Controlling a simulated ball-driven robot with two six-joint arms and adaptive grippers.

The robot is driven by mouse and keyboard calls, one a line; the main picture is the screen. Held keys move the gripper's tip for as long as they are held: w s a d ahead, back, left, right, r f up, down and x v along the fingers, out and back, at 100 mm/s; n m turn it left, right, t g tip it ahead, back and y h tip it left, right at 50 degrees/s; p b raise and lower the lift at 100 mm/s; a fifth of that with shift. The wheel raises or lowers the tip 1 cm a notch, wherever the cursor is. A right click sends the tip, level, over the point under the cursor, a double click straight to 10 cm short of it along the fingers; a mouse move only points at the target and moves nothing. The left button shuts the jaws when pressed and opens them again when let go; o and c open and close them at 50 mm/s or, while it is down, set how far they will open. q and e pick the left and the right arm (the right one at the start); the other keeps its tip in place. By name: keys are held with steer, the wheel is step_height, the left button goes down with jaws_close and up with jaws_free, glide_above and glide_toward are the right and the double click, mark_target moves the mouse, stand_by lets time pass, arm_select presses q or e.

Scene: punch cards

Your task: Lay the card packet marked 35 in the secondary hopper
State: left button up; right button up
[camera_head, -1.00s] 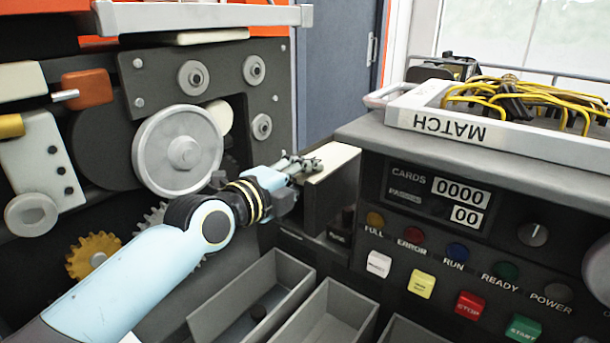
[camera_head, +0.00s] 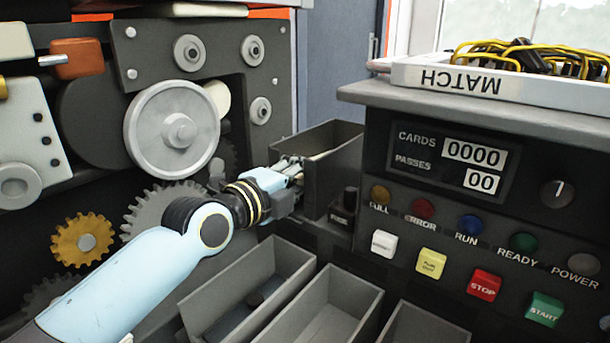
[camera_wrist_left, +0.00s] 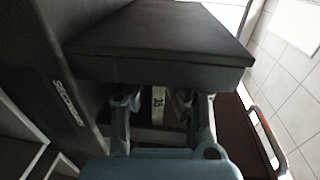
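The secondary hopper (camera_head: 335,180) is a dark open-topped box left of the control panel. Its lettering, partly readable, shows at the left of the wrist view (camera_wrist_left: 68,100). The card packet marked 35 (camera_wrist_left: 158,106) shows its narrow cream end between my left fingers in the wrist view. In the head view only a thin pale edge of it (camera_head: 322,155) shows inside the hopper; the rest is hidden by the walls. My left gripper (camera_head: 291,170) is at the hopper's near left side. Its fingers (camera_wrist_left: 165,112) stand apart, with dark gaps beside the packet. My right gripper is out of view.
Grey open bins (camera_head: 330,318) stand below the hopper. The control panel (camera_head: 455,215) is close on the right, under a white MATCH tray (camera_head: 550,92) of yellow cables. Wheels and gears (camera_head: 172,130) lie behind my left arm.

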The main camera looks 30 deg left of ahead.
arm_select(q)
steer(key=o, duration=0.4)
steer(key=shift+c, duration=0.2)
steer(key=s+a+r, duration=0.1)
steer(key=s, duration=1)
steer(key=shift+s+a, duration=0.35)
steer(key=shift+s, duration=0.05)
